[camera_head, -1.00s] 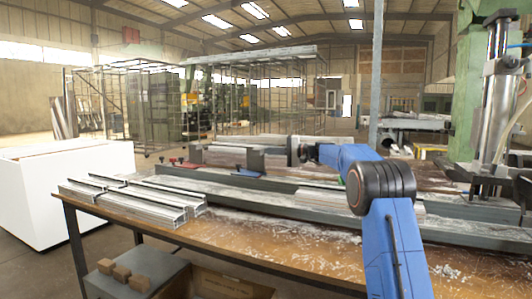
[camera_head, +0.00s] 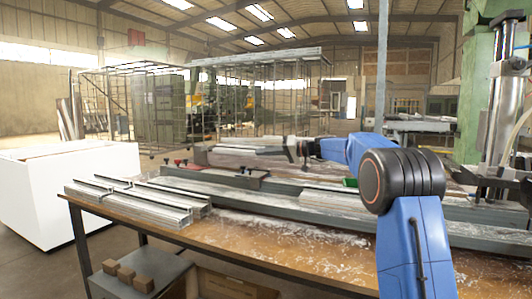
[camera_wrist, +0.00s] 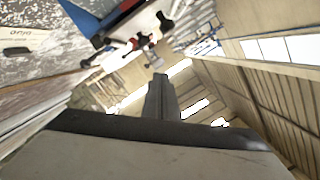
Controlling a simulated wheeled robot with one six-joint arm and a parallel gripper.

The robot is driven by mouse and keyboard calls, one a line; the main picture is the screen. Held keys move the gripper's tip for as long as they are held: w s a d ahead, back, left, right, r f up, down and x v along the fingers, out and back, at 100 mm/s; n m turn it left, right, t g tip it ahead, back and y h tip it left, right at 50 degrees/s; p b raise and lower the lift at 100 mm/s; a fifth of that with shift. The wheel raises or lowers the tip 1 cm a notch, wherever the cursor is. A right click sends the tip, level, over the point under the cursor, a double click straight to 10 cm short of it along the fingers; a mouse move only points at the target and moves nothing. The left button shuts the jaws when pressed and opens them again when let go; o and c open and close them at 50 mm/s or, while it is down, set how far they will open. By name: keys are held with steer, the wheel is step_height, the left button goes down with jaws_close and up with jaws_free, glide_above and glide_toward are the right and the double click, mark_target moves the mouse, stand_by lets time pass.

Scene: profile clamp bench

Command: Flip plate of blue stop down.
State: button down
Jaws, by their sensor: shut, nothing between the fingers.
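The blue stop (camera_wrist: 112,22) shows as a blue strip with black knobs at the top of the wrist view. In the head view it is small, behind the front rail and below my gripper (camera_head: 259,151). A dark plate shape (camera_head: 250,180) lies low there; its exact tilt is too small to tell. My gripper points left above the rails, its fingers shut and empty. In the wrist view the shut fingers (camera_wrist: 161,98) stand apart from the blue strip, which is to their upper left.
A red stop (camera_head: 180,163) sits further left on the bench (camera_head: 300,245). Aluminium profiles (camera_head: 140,200) lie at the front left. A clamp press (camera_head: 500,110) with a green column stands at the right. A white box (camera_head: 60,190) is left of the bench.

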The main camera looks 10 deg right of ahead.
mark_target(259, 175)
steer(key=shift+s+a+f+n+h, duration=0.2)
steer(key=shift+s+a+n, duration=0.2)
steer(key=shift+n, duration=0.2)
steer(key=shift+s+a+f+n+h, duration=0.1)
steer(key=shift+s+a+n+h, duration=0.15)
steer(key=shift+s+n, duration=0.3)
steer(key=shift+s+a+f+n+t, duration=0.4)
steer(key=shift+s+n, duration=0.1)
steer(key=shift+n, duration=0.35)
steer(key=shift+s+a+f, duration=0.15)
steer(key=shift+s+f, duration=0.05)
steer(key=shift+f, duration=0.1)
steer(key=shift+s+a, duration=0.1)
steer(key=s+d+r, duration=0.5)
steer(key=s+d, duration=0.1)
steer(key=d, duration=0.2)
steer(key=shift+r, duration=0.3)
steer(key=shift+d, duration=0.1)
